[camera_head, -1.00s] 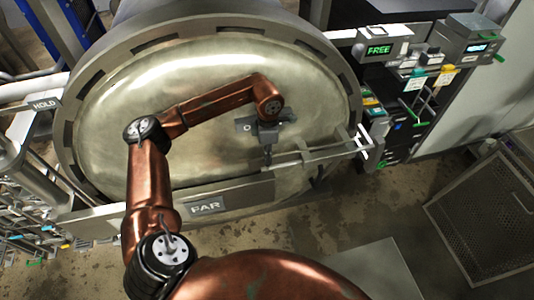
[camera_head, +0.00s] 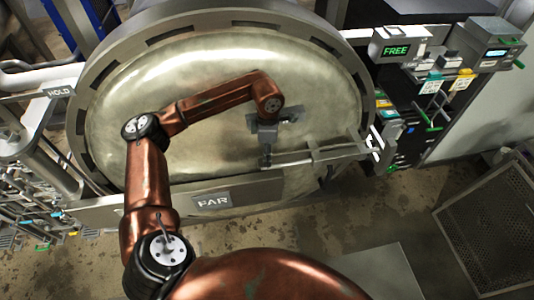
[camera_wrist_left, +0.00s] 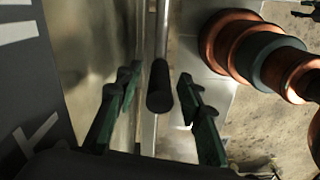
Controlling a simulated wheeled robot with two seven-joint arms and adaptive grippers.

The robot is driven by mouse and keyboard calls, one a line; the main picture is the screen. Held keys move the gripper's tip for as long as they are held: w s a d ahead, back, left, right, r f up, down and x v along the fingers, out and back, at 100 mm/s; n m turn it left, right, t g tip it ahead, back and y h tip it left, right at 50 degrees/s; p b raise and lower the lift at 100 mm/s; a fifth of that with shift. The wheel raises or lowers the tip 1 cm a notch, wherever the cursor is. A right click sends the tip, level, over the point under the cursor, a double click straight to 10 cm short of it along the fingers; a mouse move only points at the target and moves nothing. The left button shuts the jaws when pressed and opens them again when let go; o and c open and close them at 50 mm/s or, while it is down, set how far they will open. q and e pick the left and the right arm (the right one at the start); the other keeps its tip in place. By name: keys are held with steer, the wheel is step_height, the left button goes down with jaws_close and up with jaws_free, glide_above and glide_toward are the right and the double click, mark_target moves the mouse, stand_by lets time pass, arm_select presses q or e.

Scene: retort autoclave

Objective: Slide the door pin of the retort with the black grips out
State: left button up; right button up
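The retort's big round steel door (camera_head: 320,90) fills the middle of the head view. The door pin (camera_head: 290,160) is a thin bar running across the door's lower right, through a bracket (camera_head: 340,152). In the left wrist view, the pin (camera_wrist_left: 162,35) ends in a black cylindrical grip (camera_wrist_left: 160,88). My left gripper (camera_wrist_left: 158,100) has its green-sided fingers apart, one on each side of the grip, with visible gaps to both. In the head view, my left gripper (camera_head: 266,158) is at the bar's left end, small and partly hidden by its wrist. My right gripper is not in view.
A plate marked FAR (camera_head: 212,201) is on the crossbar below the door. A HOLD sign (camera_head: 60,91) is at the left. A control panel with a FREE display (camera_head: 395,51) and switches stands at the right. A mesh crate (camera_head: 490,225) stands on the floor at lower right.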

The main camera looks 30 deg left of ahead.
arm_select(q)
step_height(320, 180, up, 12)
stand_by(0.5)
stand_by(0.4)
